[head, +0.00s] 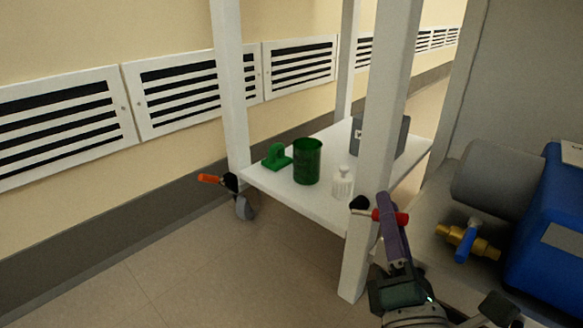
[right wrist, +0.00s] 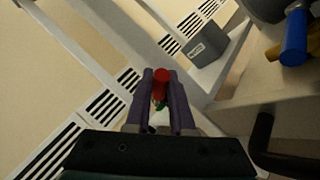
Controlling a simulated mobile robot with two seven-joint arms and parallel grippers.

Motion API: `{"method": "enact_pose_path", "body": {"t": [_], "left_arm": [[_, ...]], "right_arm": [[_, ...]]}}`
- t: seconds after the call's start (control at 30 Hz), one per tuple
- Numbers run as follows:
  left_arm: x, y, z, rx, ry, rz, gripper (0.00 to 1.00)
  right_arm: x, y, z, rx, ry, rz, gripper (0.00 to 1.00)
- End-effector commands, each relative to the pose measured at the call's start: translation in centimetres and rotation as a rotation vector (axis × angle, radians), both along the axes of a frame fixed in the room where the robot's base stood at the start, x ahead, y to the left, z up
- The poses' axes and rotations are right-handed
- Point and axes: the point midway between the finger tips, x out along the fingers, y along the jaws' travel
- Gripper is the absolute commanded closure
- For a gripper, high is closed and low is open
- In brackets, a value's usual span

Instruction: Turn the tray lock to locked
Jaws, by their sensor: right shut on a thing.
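The tray lock (head: 402,218) is a red handle beside a black knob (head: 360,203) on the near white post of a shelf cart. The red handle also shows in the right wrist view (right wrist: 163,76), between the purple fingers. My right gripper (head: 385,207) is shut on this red handle. It reaches up from the bottom of the head view, and its fingers hide part of the handle. I cannot tell from the handle's angle whether the lock is locked. My left gripper is not in view.
The white shelf (head: 278,187) holds a green cup (head: 307,162), a green object (head: 277,157), a white bottle (head: 342,183) and a grey box (head: 387,138). An orange lever (head: 209,179) is at the left post. A blue machine (head: 540,240) with a brass valve (head: 485,247) stands right.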

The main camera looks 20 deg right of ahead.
Motion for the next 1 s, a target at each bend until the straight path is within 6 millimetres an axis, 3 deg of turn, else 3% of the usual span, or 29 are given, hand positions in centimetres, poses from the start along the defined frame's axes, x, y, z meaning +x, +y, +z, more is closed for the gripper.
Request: {"method": "enact_pose_path", "body": {"t": [0.1, 0.67, 0.7, 0.93, 1.0], "left_arm": [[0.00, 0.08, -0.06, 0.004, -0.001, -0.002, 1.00], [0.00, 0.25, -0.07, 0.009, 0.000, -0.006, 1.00], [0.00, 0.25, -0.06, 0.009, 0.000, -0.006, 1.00], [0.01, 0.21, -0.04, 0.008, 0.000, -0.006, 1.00], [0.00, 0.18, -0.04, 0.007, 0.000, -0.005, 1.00]], "right_arm": [[-0.08, 0.05, -0.84, 0.018, -0.018, 0.003, 1.00], [-0.24, -0.01, -0.69, 0.030, -0.075, 0.010, 1.00], [-0.24, -0.01, -0.68, 0.030, -0.075, 0.010, 0.77], [-0.23, -0.04, -0.58, 0.029, -0.079, 0.008, 0.51], [-0.23, -0.06, -0.55, 0.029, -0.079, 0.008, 0.49]]}}
